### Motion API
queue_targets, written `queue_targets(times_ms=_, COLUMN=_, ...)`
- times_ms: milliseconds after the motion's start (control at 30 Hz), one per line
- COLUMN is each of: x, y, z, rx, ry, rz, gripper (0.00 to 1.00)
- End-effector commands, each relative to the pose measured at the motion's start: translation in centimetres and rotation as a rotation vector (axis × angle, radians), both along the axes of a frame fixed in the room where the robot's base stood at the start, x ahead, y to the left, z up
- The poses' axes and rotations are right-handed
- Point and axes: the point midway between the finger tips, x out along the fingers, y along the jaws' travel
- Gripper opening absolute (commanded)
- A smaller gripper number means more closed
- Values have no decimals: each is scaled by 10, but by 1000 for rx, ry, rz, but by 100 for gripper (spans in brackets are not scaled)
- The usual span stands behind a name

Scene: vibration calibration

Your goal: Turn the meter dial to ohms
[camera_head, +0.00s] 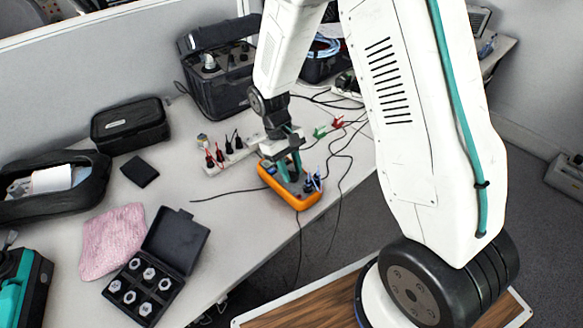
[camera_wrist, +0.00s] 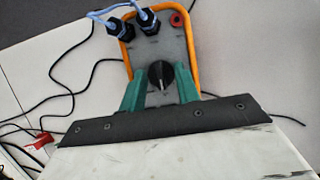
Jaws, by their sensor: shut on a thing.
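The meter (camera_head: 291,190) is an orange-edged handheld unit with a grey face, lying on the white table near its front edge. In the wrist view the meter (camera_wrist: 166,42) shows its black round dial (camera_wrist: 160,75) with a light pointer line. Two black plugs with blue leads sit in its far end, beside a red ring socket. My gripper (camera_head: 287,172), with green fingers, reaches down onto the meter. In the wrist view my gripper (camera_wrist: 160,88) has one finger on each side of the dial and is shut on it. The dial markings and the display are not readable.
A power strip (camera_head: 232,155) with plugs stands left of the meter. Black cables cross the table around it.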

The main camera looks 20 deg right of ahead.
Motion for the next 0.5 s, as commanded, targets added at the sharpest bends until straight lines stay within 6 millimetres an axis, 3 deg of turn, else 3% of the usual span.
queue_targets(times_ms=167, x=0, y=0, z=0, rx=0, ry=-1, rz=1, gripper=9)
queue_targets(times_ms=200, x=0, y=0, z=0, rx=0, ry=-1, rz=1, gripper=35)
queue_targets(times_ms=267, x=0, y=0, z=0, rx=0, ry=-1, rz=1, gripper=51)
queue_targets(times_ms=500, x=0, y=0, z=0, rx=0, ry=-1, rz=1, gripper=54)
